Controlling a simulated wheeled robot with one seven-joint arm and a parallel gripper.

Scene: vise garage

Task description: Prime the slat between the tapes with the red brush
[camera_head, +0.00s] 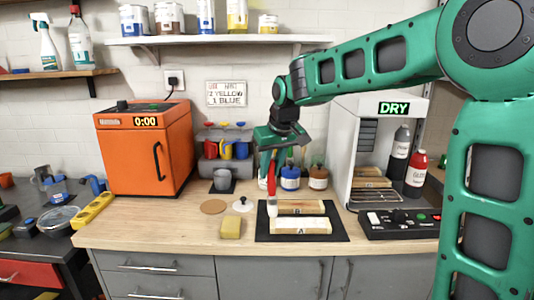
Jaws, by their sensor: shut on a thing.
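My gripper (270,151) points down above the bench and is shut on the red brush (272,178). The brush hangs upright, with its pale bristles low over the left end of the slats; I cannot tell if they touch wood. Slat A (318,225) lies in front on the black mat (332,237). Its top looks whitish along the middle, with tan ends. The tapes are too small to make out clearly.
A yellow sponge (231,228), a round tan disc (214,206) and a grey cup (222,180) stand left of the mat. Blue (290,177) and brown (318,178) jars stand behind it. The white DRY cabinet (350,140) and black control panel (400,222) are at right.

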